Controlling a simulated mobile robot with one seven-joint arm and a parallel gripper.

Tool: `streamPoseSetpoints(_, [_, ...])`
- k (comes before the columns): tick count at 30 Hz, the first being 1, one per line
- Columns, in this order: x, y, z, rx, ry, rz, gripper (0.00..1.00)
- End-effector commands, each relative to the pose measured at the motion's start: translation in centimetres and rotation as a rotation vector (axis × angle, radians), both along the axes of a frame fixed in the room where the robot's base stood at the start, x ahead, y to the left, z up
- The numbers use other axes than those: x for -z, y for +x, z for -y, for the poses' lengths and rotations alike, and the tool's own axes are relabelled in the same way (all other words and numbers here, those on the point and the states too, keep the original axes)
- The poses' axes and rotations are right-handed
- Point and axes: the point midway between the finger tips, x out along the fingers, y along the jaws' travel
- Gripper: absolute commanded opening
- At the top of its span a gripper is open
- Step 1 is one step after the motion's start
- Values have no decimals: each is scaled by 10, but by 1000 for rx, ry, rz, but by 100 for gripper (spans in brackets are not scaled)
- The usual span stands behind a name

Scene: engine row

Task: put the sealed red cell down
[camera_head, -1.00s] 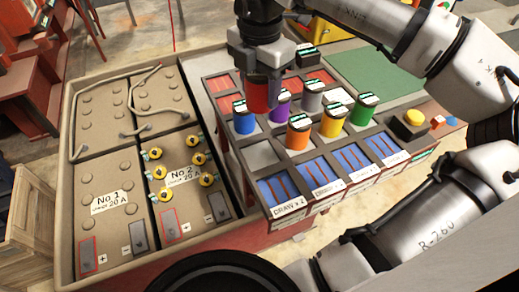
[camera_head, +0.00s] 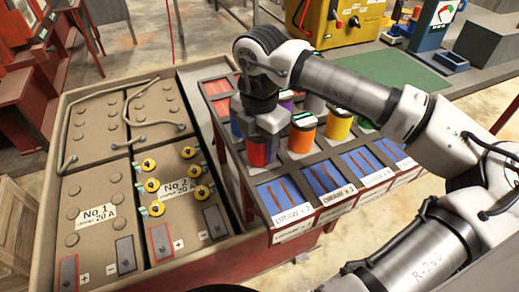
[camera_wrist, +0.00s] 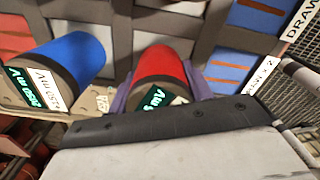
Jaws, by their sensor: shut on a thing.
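The red cell (camera_head: 262,152) is upright in my gripper (camera_head: 264,130), at the front-left part of the compartmented rack (camera_head: 257,194), left of the orange cell (camera_head: 302,137). In the wrist view the red cell (camera_wrist: 163,66) sits between my two jaws (camera_wrist: 160,92), with a dark cap and a small lit display towards me. The jaws are shut on it. I cannot tell whether its lower end touches the compartment floor. The blue cell (camera_wrist: 76,57) stands beside it in the wrist view; in the head view it is mostly hidden by my gripper.
A yellow cell (camera_head: 339,124) stands right of the orange one; purple and green cells are partly hidden by my arm. Blue compartments (camera_head: 287,193) marked DRAW line the rack's front. A large battery tray (camera_head: 60,140) lies at left. A green mat (camera_head: 412,78) is behind.

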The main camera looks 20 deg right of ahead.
Motion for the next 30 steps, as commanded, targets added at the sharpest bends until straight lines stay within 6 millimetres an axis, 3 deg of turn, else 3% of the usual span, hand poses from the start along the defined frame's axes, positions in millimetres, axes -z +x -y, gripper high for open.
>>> streamPoseSetpoints(13, [8, 0, 0, 0, 0, 1, 9])
streamPoseSetpoints(14, [8, 0, 0, 0, -1, 0, 51])
streamPoseSetpoints(18, [7, 0, 0, 0, 0, 0, 70])
streamPoseSetpoints(30, [2, 0, 0, 0, 0, 0, 72])
